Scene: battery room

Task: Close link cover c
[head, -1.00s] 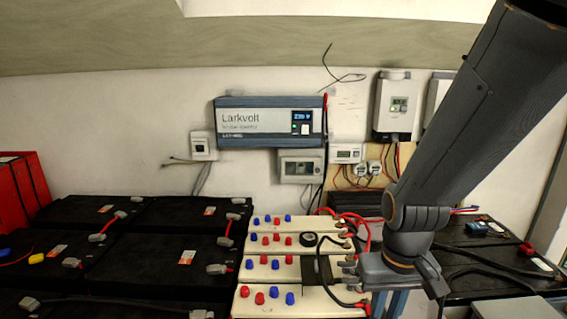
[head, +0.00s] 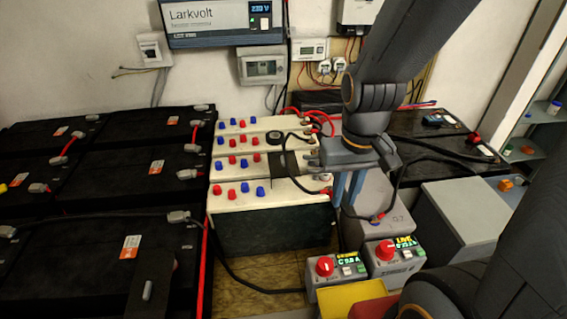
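My gripper (head: 345,190) hangs in front of the white batteries' right end, with two blue-grey fingers pointing down. A gap shows between the fingers, and nothing is seen in it. A black flat plate (head: 280,172) stands at the white batteries, left of my gripper and apart from its fingers. Another dark upright flap (head: 152,285) with a light grey piece shows on the front-left black battery. No letters are legible on either, so I cannot tell which is link cover c.
White batteries (head: 270,195) carry red and blue caps and cables. Black batteries (head: 90,250) fill the left. Two grey boxes with red knobs (head: 325,266) (head: 384,248) stand in front; one display reads LIVE. A grey box (head: 465,212) stands right. Loose cables cross nearby.

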